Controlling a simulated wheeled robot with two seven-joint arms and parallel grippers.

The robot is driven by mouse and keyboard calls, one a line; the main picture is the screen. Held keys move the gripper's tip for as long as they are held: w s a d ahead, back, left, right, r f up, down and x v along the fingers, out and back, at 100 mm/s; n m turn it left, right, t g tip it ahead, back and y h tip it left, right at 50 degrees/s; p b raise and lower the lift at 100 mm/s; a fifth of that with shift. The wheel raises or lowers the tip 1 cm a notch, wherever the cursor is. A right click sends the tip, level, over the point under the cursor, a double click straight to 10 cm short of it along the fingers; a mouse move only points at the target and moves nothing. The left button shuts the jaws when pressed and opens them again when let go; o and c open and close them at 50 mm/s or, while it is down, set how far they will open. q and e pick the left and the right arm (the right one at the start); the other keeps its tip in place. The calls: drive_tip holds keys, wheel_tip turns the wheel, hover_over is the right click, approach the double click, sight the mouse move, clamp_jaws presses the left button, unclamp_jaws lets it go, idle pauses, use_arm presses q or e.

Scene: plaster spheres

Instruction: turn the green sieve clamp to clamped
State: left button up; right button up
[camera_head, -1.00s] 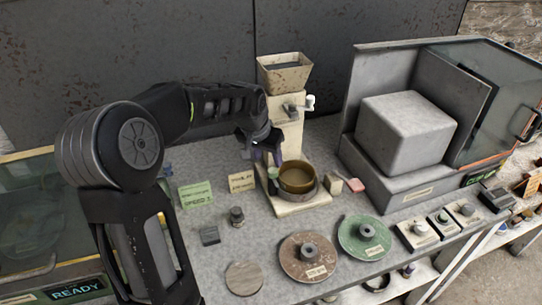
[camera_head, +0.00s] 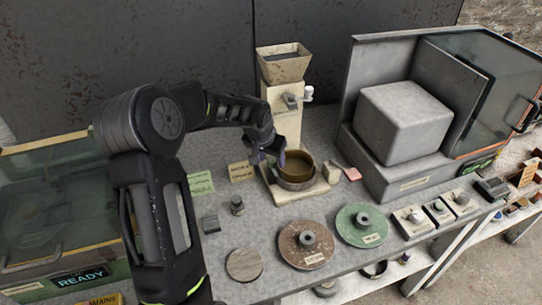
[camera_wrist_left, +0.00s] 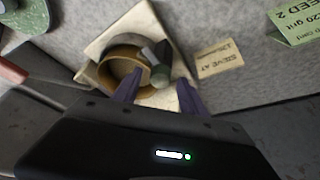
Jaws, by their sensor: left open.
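The brass sieve (camera_head: 296,170) sits in a round holder on the cream base of the mill (camera_head: 283,125); the sieve also shows in the left wrist view (camera_wrist_left: 113,63). The green sieve clamp (camera_wrist_left: 159,75) is a grey-green rounded grip with a grey lever at the sieve's rim. In the head view my gripper hides it. My left gripper (camera_head: 270,158) is at the left side of the sieve. In the left wrist view its two purple fingers (camera_wrist_left: 157,86) are apart, with the clamp's grip in the gap between their tips. I cannot tell whether they touch it. My right gripper is not in view.
A brown disc (camera_head: 292,257) and a green disc (camera_head: 352,236) lie in front. A grey glass-fronted cabinet (camera_head: 398,186) stands at the right.

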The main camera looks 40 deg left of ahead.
use_arm(q)
drive_tip(key=shift+f, duration=0.1)
drive_tip(key=shift+c, duration=0.3)
clamp_jaws()
